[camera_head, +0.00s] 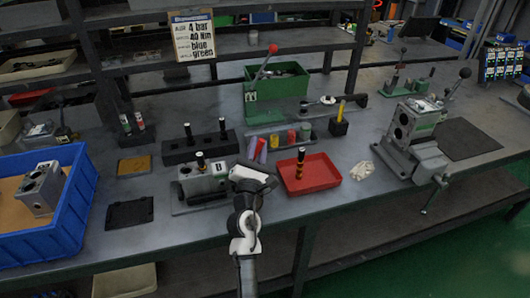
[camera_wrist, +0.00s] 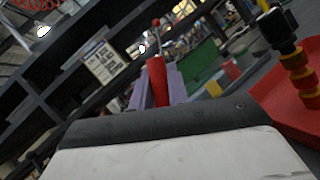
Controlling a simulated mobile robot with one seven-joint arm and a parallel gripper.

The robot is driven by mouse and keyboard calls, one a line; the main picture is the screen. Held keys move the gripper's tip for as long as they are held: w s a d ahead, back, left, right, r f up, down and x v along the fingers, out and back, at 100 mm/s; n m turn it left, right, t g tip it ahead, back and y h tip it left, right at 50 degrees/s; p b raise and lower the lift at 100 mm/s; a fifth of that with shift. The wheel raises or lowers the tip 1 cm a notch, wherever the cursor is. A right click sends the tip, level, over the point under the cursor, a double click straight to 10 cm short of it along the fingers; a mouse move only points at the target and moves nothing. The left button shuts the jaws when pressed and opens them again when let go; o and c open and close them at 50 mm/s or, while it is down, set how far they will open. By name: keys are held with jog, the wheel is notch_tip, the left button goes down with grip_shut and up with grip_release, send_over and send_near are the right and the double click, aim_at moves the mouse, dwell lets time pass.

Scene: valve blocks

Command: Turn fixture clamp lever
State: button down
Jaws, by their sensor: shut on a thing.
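My gripper (camera_head: 257,146) is low over the middle of the bench, just right of a grey fixture with a valve block (camera_head: 203,179). In the wrist view its two purple fingers (camera_wrist: 160,82) stand on either side of a red tapered handle (camera_wrist: 157,80) and are shut on it. Where this handle joins the fixture is hidden. A second grey fixture with a block (camera_head: 411,125) stands at the right. It has a black-knobbed lever (camera_head: 464,75) at its top and a small handle (camera_head: 435,195) at its front.
A red tray (camera_head: 325,176) holding a black and yellow plug is close right of my gripper. Behind are coloured cylinders (camera_head: 291,137), a green bin (camera_head: 262,88) and a red-knobbed lever (camera_head: 266,62). A blue crate (camera_head: 75,205) is at the left; a black plate (camera_head: 130,212) lies beside it.

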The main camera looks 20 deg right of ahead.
jog(key=shift+a+r+n+t+y+b, duration=0.2)
jog(key=shift+a+n+t+y, duration=0.35)
jog(key=shift+n, duration=0.7)
jog(key=shift+a+r+n+t+y+b, duration=0.35)
jog(key=shift+a+n+y, duration=0.4)
jog(key=shift+n, duration=0.55)
jog(key=shift+a+r+n+t+y+b, duration=0.1)
jog(key=shift+a+n+t+y, duration=0.5)
jog(key=shift+n, duration=0.65)
jog(key=shift+a, duration=0.15)
jog(key=c, duration=1.3)
grip_release()
jog(key=shift+c, duration=0.2)
jog(key=b+v, duration=0.3)
jog(key=v, duration=0.3)
jog(key=shift+s+f, duration=0.2)
jog(key=shift+f, duration=0.15)
jog(key=shift+s+a, duration=0.15)
jog(key=shift+s, duration=0.3)
